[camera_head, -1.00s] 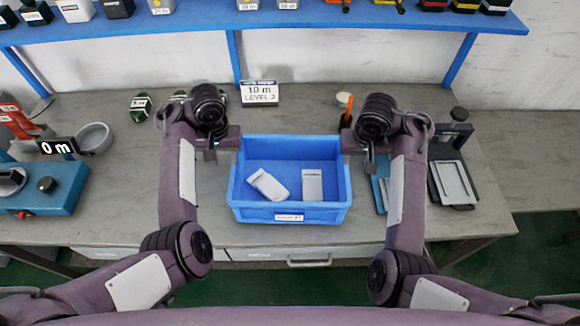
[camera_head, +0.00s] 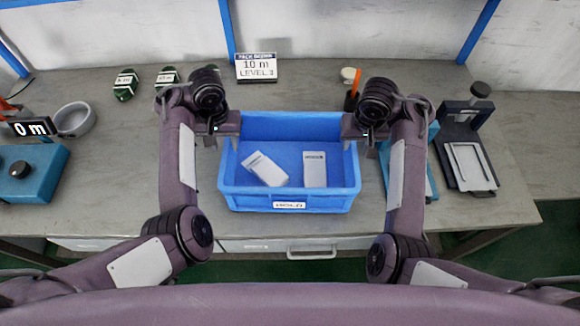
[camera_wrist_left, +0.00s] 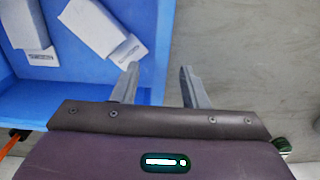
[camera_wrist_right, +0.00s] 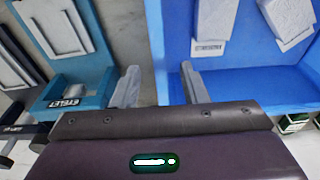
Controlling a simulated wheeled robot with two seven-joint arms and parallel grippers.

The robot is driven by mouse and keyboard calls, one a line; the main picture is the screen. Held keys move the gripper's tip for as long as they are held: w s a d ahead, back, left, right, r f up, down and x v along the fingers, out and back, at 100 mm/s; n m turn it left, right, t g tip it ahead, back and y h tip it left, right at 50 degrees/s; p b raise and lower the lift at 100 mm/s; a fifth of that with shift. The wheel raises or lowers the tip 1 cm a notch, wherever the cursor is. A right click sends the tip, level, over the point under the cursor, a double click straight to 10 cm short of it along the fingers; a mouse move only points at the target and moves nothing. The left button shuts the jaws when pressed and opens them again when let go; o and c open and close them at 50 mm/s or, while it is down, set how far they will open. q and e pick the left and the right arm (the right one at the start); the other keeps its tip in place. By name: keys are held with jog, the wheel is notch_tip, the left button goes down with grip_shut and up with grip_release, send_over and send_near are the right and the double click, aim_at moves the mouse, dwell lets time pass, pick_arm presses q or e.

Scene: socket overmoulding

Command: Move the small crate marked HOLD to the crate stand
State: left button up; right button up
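The blue crate (camera_head: 240,192) sits on the grey bench in the middle of the head view. Its front label is blurred and seems to read HOLD. Two pale grey parts lie inside. My left gripper (camera_head: 212,130) is at the crate's left wall; in the left wrist view its fingers (camera_wrist_left: 158,85) are apart, one either side of the wall. My right gripper (camera_head: 366,143) is at the right wall; in the right wrist view its fingers (camera_wrist_right: 158,85) are also apart, with the wall between them. I cannot make out a crate stand in any view.
A teal fixture (camera_head: 430,178) and a dark fixture with a pale plate (camera_head: 468,165) stand close on the right. Bench between is clear.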

aim_at(226, 147)
pick_arm(q)
jog(key=shift+s+r, duration=0.1)
pick_arm(e)
jog(key=shift+s+r, duration=0.1)
jog(key=shift+r, duration=0.05)
